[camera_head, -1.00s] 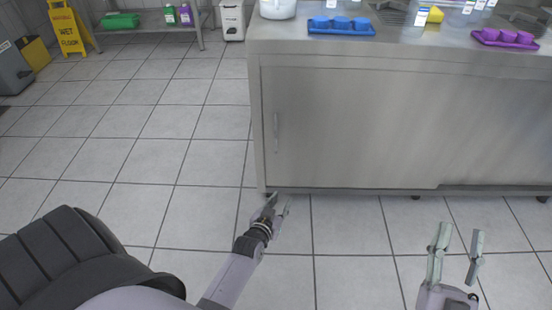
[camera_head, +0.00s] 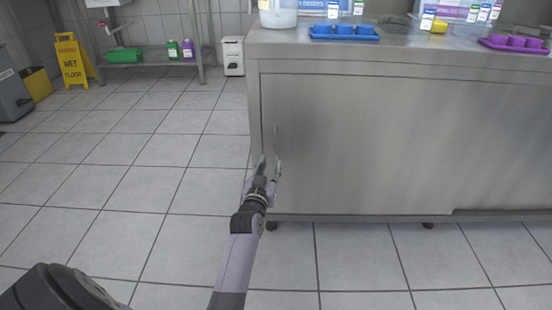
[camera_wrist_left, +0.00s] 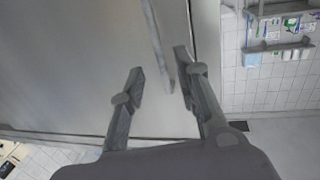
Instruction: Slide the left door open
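The left door (camera_head: 340,140) is a flat brushed-steel panel on the front of the steel counter. Its slim vertical handle (camera_head: 276,143) is near the door's left edge. My left gripper (camera_head: 270,164) is in front of the handle's lower part, with its fingers pointing up toward it. In the left wrist view the handle (camera_wrist_left: 159,42) runs down between the spread fingers of my left gripper (camera_wrist_left: 158,72). The gripper is open, and I see no finger closed on the handle. My right gripper is out of view.
On the counter top (camera_head: 400,58) stand a blue tray (camera_head: 343,37), a purple tray (camera_head: 515,48) and a white container (camera_head: 278,14). A yellow wet-floor sign (camera_head: 72,62) stands at the back left. The tiled floor (camera_head: 150,150) left of the counter is clear.

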